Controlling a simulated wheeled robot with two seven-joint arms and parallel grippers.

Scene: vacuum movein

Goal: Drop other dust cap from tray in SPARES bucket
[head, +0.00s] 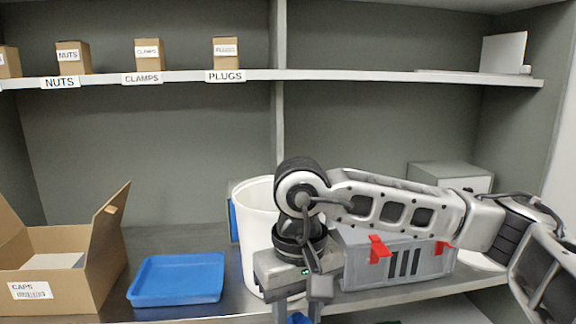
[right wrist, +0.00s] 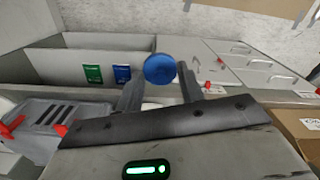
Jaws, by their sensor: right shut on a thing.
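My right gripper (head: 297,313) is shut on a blue round dust cap (right wrist: 160,69), which sits between the fingertips in the right wrist view. In the head view only a bit of the blue cap (head: 299,318) shows at the bottom edge. The white bucket (head: 256,210) stands behind my right wrist and gripper, which hide much of it; no SPARES lettering is readable. The gripper appears in front of the bucket, and the cap is not seen inside it. The blue tray (head: 178,278) lies left of the bucket and looks empty. My left gripper is not in view.
An open cardboard CAPS box (head: 75,275) stands left of the tray. A grey case (head: 400,262) with red latches stands right of the bucket, partly behind my arm. A shelf (head: 330,75) above holds small boxes labelled NUTS, CLAMPS and PLUGS.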

